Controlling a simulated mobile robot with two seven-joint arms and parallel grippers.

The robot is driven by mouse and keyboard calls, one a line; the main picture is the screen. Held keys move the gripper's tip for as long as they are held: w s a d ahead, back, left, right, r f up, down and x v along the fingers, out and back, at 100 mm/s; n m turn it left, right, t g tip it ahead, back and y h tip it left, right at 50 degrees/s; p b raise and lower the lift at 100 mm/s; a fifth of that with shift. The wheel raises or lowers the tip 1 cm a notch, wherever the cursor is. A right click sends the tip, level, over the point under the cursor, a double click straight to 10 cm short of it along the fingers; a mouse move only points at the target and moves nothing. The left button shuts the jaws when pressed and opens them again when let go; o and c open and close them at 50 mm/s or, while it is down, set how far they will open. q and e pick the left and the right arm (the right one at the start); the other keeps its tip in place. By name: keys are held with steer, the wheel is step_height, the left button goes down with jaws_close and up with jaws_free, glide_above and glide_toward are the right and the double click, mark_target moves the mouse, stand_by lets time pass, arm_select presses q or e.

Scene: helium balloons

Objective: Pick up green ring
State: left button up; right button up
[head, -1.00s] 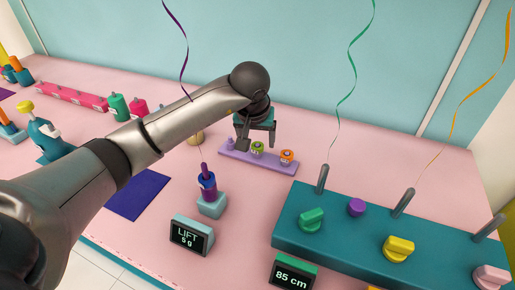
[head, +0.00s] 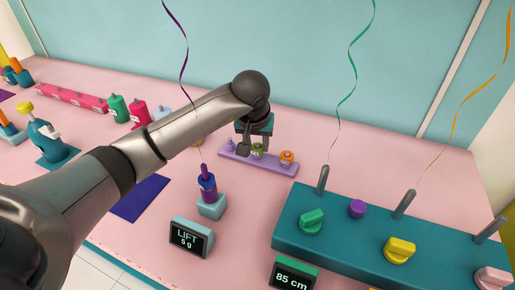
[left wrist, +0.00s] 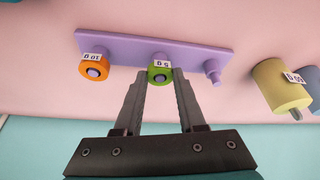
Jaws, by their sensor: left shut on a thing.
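The green ring (head: 257,151), labelled 5 g, sits around the middle peg of the lilac rack (head: 283,167). In the left wrist view the green ring (left wrist: 160,72) is between my fingertips, with a peg end showing in its hole. My left gripper (head: 254,152) is shut on the ring, one finger at each side; it also shows in the left wrist view (left wrist: 158,76). My right gripper is not in view.
An orange ring (head: 287,157), labelled 10 g, is on the peg beside it; the third peg (left wrist: 212,70) is bare. A teal block (head: 350,221) with knobs and ribbon posts stands at front right. The LIFT display (head: 191,238) stands at front centre.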

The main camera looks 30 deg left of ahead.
mark_target(257, 153)
arm_select(q)
jaws_close()
step_height(257, 153, up, 20)
steer(key=p, duration=0.2)
steer(key=shift+p, duration=0.4)
steer(key=shift+o, duration=2.4)
jaws_free()
jaws_close()
steer(key=shift+r, duration=0.1)
